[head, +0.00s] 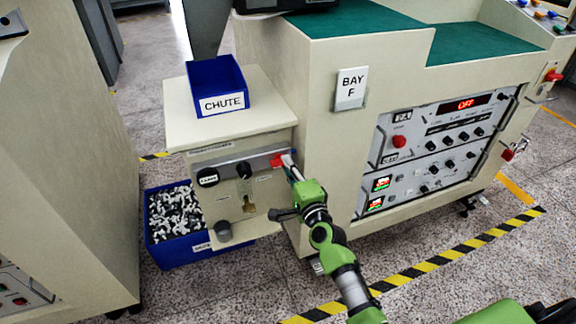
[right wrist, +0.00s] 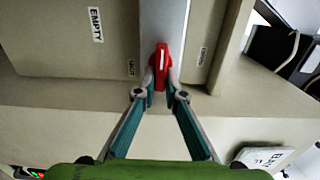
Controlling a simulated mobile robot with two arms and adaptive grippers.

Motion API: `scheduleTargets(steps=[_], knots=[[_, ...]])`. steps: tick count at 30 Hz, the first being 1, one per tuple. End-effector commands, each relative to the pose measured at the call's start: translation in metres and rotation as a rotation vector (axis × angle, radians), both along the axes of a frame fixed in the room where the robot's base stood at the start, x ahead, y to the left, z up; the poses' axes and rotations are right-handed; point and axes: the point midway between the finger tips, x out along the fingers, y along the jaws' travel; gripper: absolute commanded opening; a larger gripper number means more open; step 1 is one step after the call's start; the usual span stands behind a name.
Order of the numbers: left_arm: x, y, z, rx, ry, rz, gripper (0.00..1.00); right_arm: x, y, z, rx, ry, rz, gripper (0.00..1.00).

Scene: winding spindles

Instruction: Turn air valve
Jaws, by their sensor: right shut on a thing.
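The red valve handle (head: 279,160) is on the upper right of the panel on the small cream cabinet (head: 172,128). The handle also shows in the right wrist view (right wrist: 162,57), with a white line along its middle. It points along the picture's height there. My right gripper (head: 290,162) has reached the panel from the right. In the right wrist view its two fingertips (right wrist: 161,84) are shut on the lower end of the red handle, one on each side. My left gripper is in neither view.
A blue CHUTE bin (head: 222,103) stands on the cabinet. A blue crate of metal parts (head: 152,238) is on the floor at left. The BAY F machine (head: 330,130) stands close on the right. A black knob (head: 243,170) is left of the handle.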

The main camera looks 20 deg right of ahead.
Motion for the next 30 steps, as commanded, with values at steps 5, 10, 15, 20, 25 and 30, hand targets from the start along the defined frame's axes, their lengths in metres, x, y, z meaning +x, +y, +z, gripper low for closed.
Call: scheduleTargets(steps=[5, 10, 15, 20, 25, 30], knots=[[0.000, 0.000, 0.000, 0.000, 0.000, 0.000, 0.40, 0.000, -0.001, 0.001, 0.004, -0.001, -0.001, 0.00], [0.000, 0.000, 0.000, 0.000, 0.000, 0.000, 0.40, 0.000, -0.001, 0.001, 0.004, -0.001, -0.001, 0.27], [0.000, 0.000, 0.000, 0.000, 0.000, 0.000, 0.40, 0.000, 0.000, 0.000, 0.002, -0.001, -0.001, 0.27], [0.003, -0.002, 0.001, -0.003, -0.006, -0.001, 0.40, 0.000, 0.000, 0.000, 0.002, 0.000, 0.000, 0.27], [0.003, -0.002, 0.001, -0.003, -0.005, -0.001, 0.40, -0.013, -0.001, -0.001, 0.002, 0.001, -0.001, 0.27], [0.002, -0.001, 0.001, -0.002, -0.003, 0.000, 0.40, -0.044, -0.002, -0.001, 0.001, 0.002, -0.002, 0.27]])
